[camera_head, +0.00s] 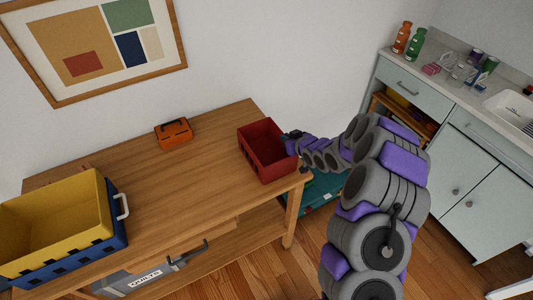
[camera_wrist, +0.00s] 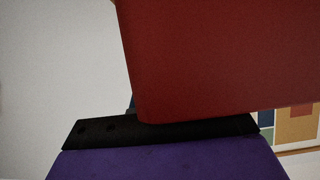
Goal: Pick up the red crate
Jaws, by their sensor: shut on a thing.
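The red crate (camera_head: 262,160) is an open-topped box at the right end of the wooden table (camera_head: 190,185). In the head view it looks to be at the tabletop; whether it touches the wood or is slightly raised I cannot tell. My gripper (camera_head: 292,140) reaches in from the right and is shut on the crate's right side. In the wrist view the red crate (camera_wrist: 220,55) fills the upper right, close above a black finger (camera_wrist: 160,131) of my gripper. The other finger is hidden.
A small orange toolbox (camera_head: 174,132) stands at the table's back. A yellow and blue crate (camera_head: 65,225) stands at the left. A grey case (camera_head: 150,277) is on the lower shelf. A teal box (camera_head: 322,190) is beside the table's right end. A counter (camera_head: 445,75) with bottles stands at the right.

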